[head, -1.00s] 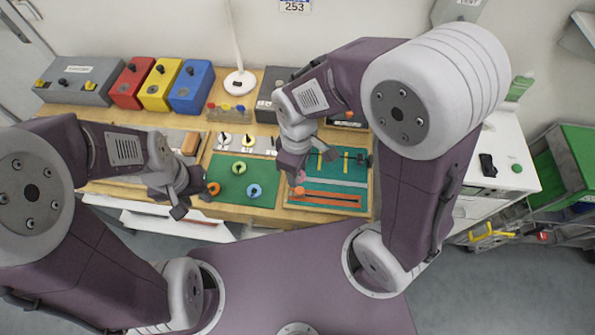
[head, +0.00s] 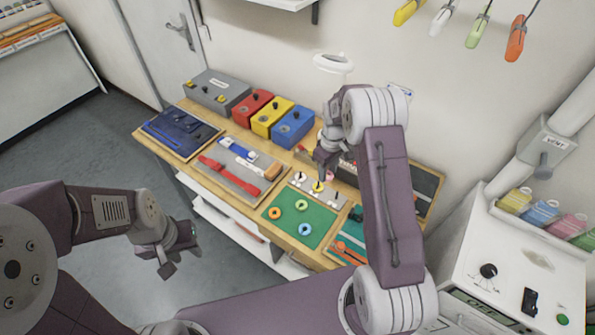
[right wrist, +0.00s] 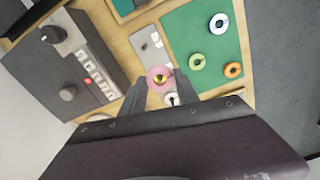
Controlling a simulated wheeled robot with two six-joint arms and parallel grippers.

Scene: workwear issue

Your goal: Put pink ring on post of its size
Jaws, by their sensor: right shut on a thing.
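The pink ring (right wrist: 154,71) is between the fingertips of my right gripper (right wrist: 160,84), which is shut on it. In the head view my right gripper (head: 325,168) is above the grey post plate (head: 307,188), and a bit of the ring (head: 330,176) shows pink. In the right wrist view a yellow-marked post (right wrist: 160,77) shows through the ring's hole; I cannot tell whether the ring is around it or above it. White-based posts (head: 299,177) (head: 334,197) stand either side of the yellow one. My left gripper (head: 181,261) is open and empty, away from the bench.
A green mat (head: 285,225) carries a green ring (head: 301,204), a blue ring (head: 305,229) and an orange ring (head: 274,213). A grey box with knobs (right wrist: 80,60) is close beside my right gripper. Red, yellow and blue boxes (head: 292,127) stand at the back.

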